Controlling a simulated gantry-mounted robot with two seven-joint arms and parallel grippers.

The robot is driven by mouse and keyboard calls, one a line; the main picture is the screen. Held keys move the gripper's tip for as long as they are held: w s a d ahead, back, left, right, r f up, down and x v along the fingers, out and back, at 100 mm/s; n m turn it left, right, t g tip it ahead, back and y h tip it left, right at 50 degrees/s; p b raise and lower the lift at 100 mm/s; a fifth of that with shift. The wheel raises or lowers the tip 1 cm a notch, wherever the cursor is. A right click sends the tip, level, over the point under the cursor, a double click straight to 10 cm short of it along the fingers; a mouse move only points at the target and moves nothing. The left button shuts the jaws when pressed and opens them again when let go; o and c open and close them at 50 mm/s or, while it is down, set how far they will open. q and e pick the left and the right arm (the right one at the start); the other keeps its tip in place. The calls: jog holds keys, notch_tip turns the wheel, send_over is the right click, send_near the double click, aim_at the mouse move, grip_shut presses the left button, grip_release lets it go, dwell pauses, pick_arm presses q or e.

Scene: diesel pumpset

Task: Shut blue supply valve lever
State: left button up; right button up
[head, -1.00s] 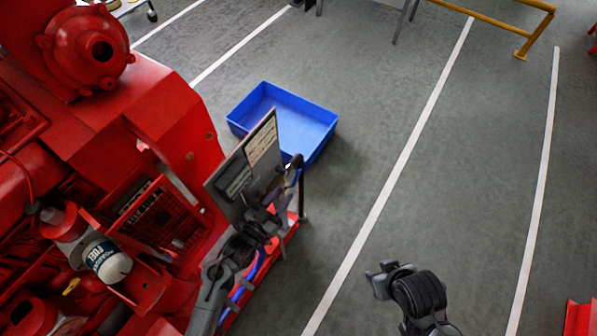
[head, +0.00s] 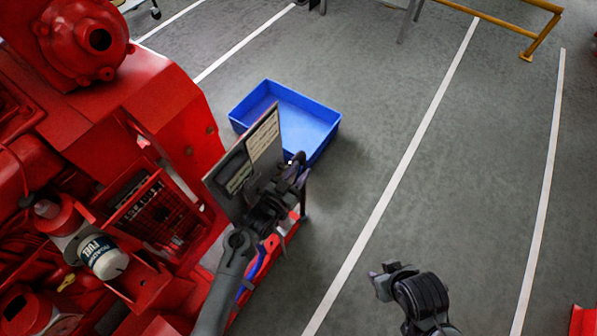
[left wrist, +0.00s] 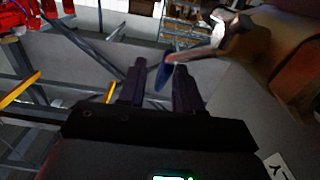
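My left gripper (head: 292,172) is in front of a grey upright panel (head: 243,165) beside the red pumpset (head: 150,110). In the left wrist view its two dark fingers (left wrist: 160,88) are apart. A blue lever (left wrist: 163,76) shows in the gap between the fingertips, nearer the right finger; I cannot tell whether it touches. The lever joins a metallic pipe or fitting (left wrist: 212,45) at its upper right. In the head view my gripper and arm hide the lever. My right gripper (head: 388,274) is over bare floor at the lower right; its finger gap is unclear.
A blue tray (head: 318,118) lies on the floor behind the panel. Red and blue lines run along the red rail under my left arm. A white fuel filter (head: 103,258) sits on the pumpset. A yellow rail (head: 535,45) stands far right.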

pick_arm(q)
grip_shut()
jog(key=s+t+h+b, duration=0.1)
jog(key=b, duration=0.2)
jog(key=shift+a+t, duration=0.3)
jog(key=shift+a, duration=0.1)
jog(key=shift+s+a+r+t+h+b, duration=0.15)
jog(key=shift+r+t+h+b, duration=0.15)
jog(key=shift+b, duration=0.2)
jog(key=shift+r, duration=0.1)
grip_release()
